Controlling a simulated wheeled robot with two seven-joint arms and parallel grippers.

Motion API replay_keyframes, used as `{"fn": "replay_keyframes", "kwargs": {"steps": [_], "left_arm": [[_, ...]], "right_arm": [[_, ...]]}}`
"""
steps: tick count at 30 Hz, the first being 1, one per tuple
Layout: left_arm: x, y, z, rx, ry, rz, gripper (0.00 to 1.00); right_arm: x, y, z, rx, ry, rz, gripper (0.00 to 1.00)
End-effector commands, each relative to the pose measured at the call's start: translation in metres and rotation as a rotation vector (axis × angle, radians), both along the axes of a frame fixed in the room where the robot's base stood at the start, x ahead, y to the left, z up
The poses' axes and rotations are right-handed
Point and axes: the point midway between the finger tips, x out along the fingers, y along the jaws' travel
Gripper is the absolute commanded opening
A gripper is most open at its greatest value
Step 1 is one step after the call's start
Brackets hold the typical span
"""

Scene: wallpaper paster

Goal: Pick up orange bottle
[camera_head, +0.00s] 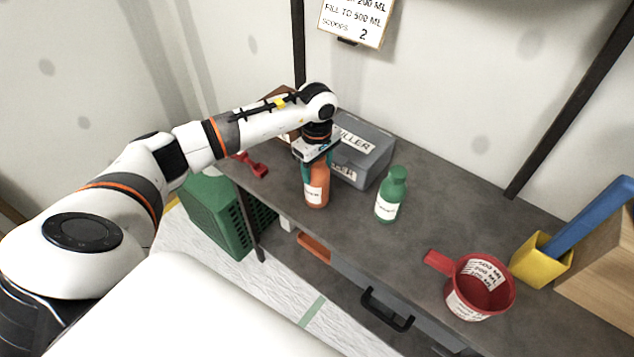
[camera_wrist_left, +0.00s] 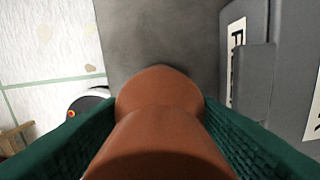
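The orange bottle (camera_head: 316,191) with a white label stands upright on the grey workbench, near its front edge. My left gripper (camera_head: 317,167) comes down on it from above, with its green-lined fingers on either side of the bottle's upper part. In the left wrist view the orange bottle (camera_wrist_left: 160,118) fills the gap between the fingers, and both appear to touch its sides. The bottle's top is hidden by the gripper in the head view. My right gripper is not in view.
A grey filler box (camera_head: 362,150) stands just behind the bottle. A green bottle (camera_head: 391,194) is to its right. A red measuring cup (camera_head: 480,287) and a yellow holder (camera_head: 541,259) stand farther right. A red tool (camera_head: 252,165) lies left on the workbench (camera_head: 440,215).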

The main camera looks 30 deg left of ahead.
Motion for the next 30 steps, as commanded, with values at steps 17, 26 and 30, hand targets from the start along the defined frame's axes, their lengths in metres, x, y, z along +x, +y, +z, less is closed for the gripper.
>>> {"fn": "replay_keyframes", "kwargs": {"steps": [17,26,30], "left_arm": [[0.002,0.001,0.011,0.000,-0.005,0.001,0.05],[0.002,0.000,0.067,0.000,-0.008,0.000,0.05],[0.001,0.000,0.089,0.000,-0.005,0.000,0.05]], "right_arm": [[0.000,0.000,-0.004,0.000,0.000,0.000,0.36],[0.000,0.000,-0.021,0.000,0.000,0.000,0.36],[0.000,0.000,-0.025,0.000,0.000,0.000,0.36]]}}
